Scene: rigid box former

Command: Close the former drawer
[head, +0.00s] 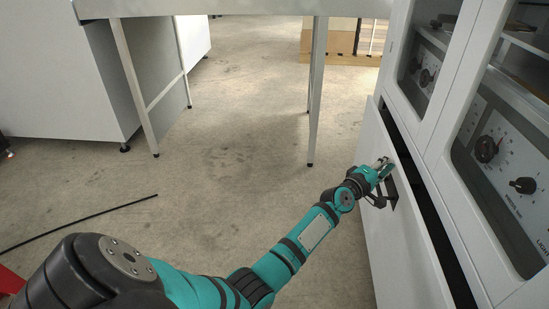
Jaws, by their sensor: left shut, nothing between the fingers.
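The former drawer (385,250) is a white front low on the machine at the right. It stands out a little from the body, with a dark gap along its top edge. A dark handle or recess (391,190) shows near its upper part. My left gripper (385,168) is shut and empty at the drawer front, right by the handle. I cannot tell whether it touches the front. My right gripper is not in view.
The white machine body (432,130) rises above the drawer, with windows and dial panels (508,170). A metal table (230,8) on thin legs stands at the back. A white cabinet (60,80) is at the left. A black cable (85,217) lies on open floor.

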